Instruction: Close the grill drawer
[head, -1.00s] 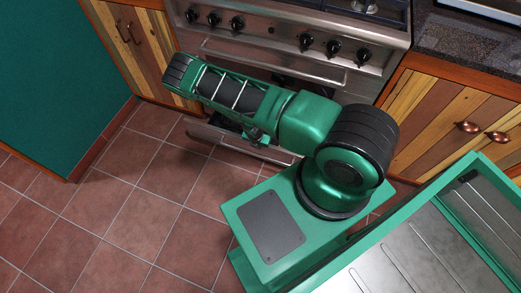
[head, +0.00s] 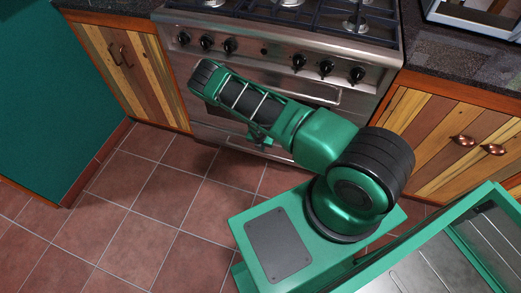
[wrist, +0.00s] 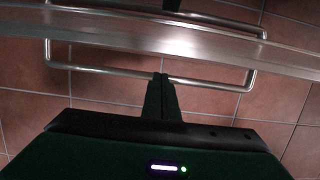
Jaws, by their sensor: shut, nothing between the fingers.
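The grill drawer (head: 212,134) is the low steel front at the bottom of the stove, partly hidden behind my arm in the head view. It sits close to the stove body; I cannot tell whether it is fully flush. In the wrist view the drawer's steel edge (wrist: 210,50) crosses the picture, with its bar handle (wrist: 105,71) in front. My gripper (wrist: 160,76) is shut and empty, its tips at the middle of the handle bar. I cannot tell whether they touch it. In the head view my gripper (head: 260,140) is low in front of the stove.
The stove (head: 275,55) has black knobs and an oven door above the drawer. Wooden cabinets stand left (head: 120,60) and right (head: 450,135). A green wall (head: 55,95) is at the far left. The tiled floor (head: 150,190) is clear at the left.

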